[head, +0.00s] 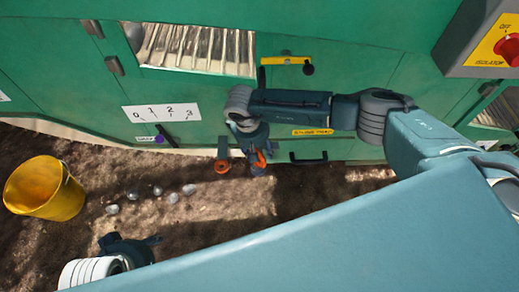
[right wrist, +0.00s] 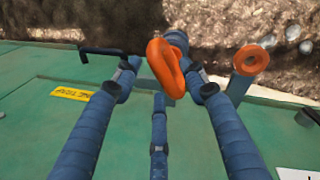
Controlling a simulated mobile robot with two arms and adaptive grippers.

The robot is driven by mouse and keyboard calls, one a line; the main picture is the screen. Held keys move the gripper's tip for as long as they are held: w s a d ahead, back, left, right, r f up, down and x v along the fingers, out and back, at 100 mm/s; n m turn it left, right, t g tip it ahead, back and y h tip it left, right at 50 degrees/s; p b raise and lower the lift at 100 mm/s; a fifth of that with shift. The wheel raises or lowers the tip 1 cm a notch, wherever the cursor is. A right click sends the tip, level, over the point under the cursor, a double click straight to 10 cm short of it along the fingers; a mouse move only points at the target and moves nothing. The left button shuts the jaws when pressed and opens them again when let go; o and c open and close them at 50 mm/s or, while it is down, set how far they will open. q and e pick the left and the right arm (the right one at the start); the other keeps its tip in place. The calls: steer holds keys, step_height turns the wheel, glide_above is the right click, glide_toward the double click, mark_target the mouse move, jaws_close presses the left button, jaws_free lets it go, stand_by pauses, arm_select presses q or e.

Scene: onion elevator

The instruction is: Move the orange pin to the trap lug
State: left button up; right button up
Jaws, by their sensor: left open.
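In the right wrist view an orange ring (right wrist: 165,68), apparently the orange pin's head, lies between my right gripper's (right wrist: 163,75) fingertips. A blue cylindrical part shows just behind it; I cannot tell whether the fingers grip the ring. In the head view this gripper (head: 257,152) is low before the green machine, with the orange ring (head: 260,159) at its fingers. A second orange part with a round hole, perhaps a lug (head: 222,166), is just left of it; it also shows in the right wrist view (right wrist: 251,60). My left gripper (head: 130,246) is open and empty above the soil.
A yellow bucket (head: 44,188) stands on the soil at left, near several pale stones (head: 173,198). The green machine (head: 60,75) carries a yellow label (head: 313,132), a black handle (head: 308,158) and a number plate (head: 161,112). A grey isolator box (head: 470,35) is upper right.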

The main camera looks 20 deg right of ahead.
step_height(320, 180, up, 12)
steer(key=a, duration=0.2)
steer(key=shift+s, duration=0.35)
steer(key=shift+a+f, duration=0.1)
steer(key=shift+f, duration=0.1)
stand_by(0.6)
